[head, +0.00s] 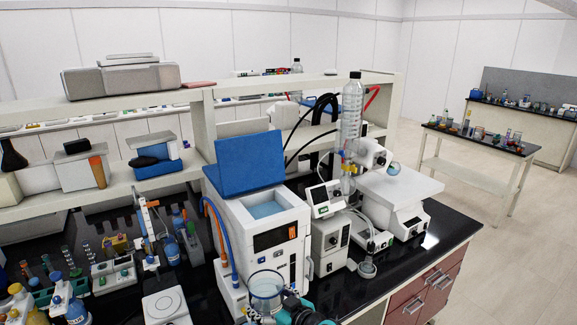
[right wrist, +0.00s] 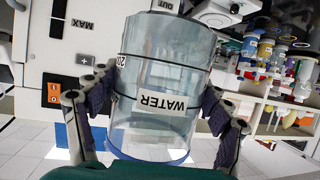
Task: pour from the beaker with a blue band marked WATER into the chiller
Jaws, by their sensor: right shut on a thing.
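The clear beaker (head: 266,284) is at the bottom of the head view, in front of the white chiller (head: 284,222). In the right wrist view the beaker (right wrist: 165,62) shows a WATER label, upside down in the picture, and a blue band at its edge. My right gripper (head: 284,313) is shut around the beaker's sides; both fingers also show in the right wrist view (right wrist: 160,90). The chiller's blue lid (head: 247,163) is raised, and its open basin shows pale blue inside. The beaker looks roughly upright; its liquid level is unclear. My left gripper is out of view.
A rotary evaporator (head: 351,120) with a bottle on top stands right of the chiller. Blue and orange hoses (head: 217,245) run down the chiller's left side. A balance (head: 166,305) and small bottles (head: 76,310) crowd the bench left of the beaker. A shelf runs behind.

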